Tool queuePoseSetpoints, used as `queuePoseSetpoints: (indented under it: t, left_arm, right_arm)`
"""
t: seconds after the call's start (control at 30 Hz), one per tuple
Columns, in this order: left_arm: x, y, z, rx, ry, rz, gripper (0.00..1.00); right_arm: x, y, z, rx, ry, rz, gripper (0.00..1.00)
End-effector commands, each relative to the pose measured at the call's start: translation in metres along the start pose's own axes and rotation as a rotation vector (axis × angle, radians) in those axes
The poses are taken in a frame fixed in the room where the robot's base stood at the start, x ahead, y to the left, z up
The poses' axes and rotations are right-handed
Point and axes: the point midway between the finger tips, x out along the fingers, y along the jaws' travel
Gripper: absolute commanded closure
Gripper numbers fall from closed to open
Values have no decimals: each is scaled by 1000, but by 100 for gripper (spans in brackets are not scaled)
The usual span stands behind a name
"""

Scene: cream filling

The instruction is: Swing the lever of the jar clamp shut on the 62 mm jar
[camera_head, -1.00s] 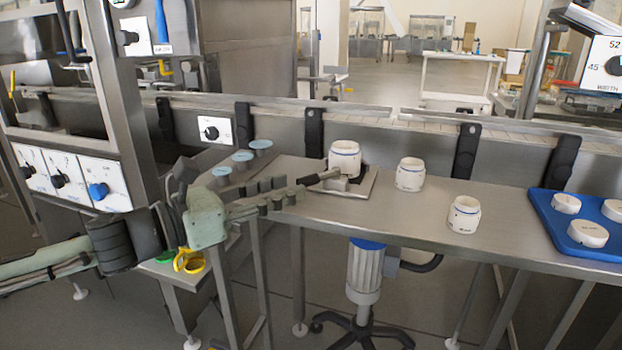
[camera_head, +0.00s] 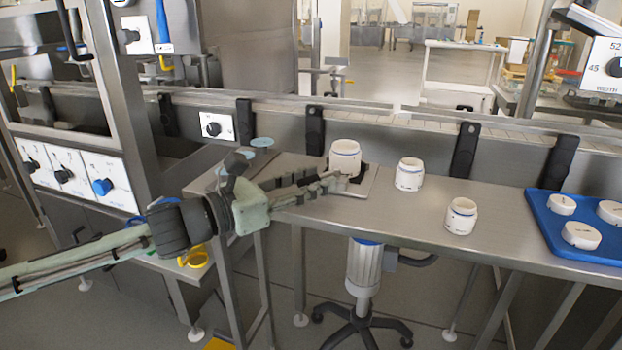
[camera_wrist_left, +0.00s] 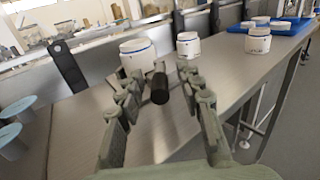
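A white jar with a blue line (camera_head: 345,157) stands in the jar clamp, whose metal base plate (camera_head: 368,187) lies on the steel table; the same jar shows in the left wrist view (camera_wrist_left: 138,56). My left gripper (camera_head: 330,182) is low over the table, just left of the clamp, its fingers pointing at it. In the left wrist view the clamp lever's black handle (camera_wrist_left: 159,90) lies between the two spread fingers, with gaps on both sides. In the head view the fingers mostly hide the lever. My right gripper is not in view.
Two more white jars (camera_head: 409,174) (camera_head: 461,216) stand on the table to the right. A blue tray (camera_head: 547,222) with white lids is at the right end. Blue-topped pieces (camera_head: 262,142) sit behind my left gripper. A conveyor rail with black brackets (camera_head: 313,128) runs behind.

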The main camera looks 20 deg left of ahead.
Motion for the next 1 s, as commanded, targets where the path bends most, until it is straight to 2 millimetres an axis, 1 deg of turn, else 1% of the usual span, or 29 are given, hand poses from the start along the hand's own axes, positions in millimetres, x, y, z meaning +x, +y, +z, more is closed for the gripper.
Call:
queuePoseSetpoints:
  t: [0.07,0.1,0.33,0.37,0.4,1.0]
  left_arm:
    - [0,0,0,0,0,0,64]
    - [0,0,0,0,0,0,66]
    - [0,0,0,0,0,0,95]
    - [0,0,0,0,0,0,99]
    - [0,0,0,0,0,0,100]
    - [-1,2,0,0,0,17,100]
  right_arm:
    - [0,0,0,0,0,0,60]
    - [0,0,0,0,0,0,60]
    - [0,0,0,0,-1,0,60]
    - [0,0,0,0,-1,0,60]
    - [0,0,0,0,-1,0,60]
    - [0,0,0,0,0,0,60]
